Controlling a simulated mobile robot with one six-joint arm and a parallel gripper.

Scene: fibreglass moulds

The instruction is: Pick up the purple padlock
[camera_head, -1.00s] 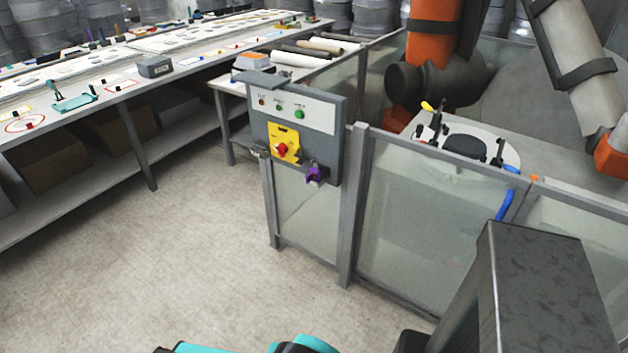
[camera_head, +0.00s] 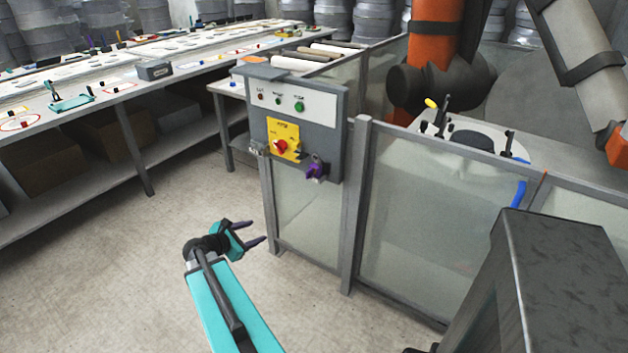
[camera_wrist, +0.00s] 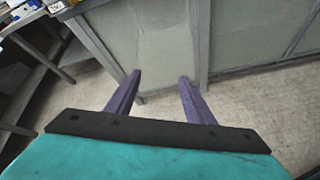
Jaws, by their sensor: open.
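The purple padlock (camera_head: 316,170) hangs at the lower right of the grey control box (camera_head: 338,140) on the fence, beside a yellow plate with a red rotary switch (camera_head: 282,146). My gripper (camera_head: 262,232) is in the head view, left of the fence and lower than the padlock, apart from it. Its two purple fingers also show in the wrist view (camera_wrist: 160,95), spread apart with nothing between them. The padlock cannot be made out in the wrist view.
Glass fence panels (camera_head: 430,235) with grey posts stand right of the control box, with an orange robot arm (camera_head: 436,32) behind them. A long workbench (camera_head: 190,75) runs along the left. The floor (camera_head: 110,270) between is clear.

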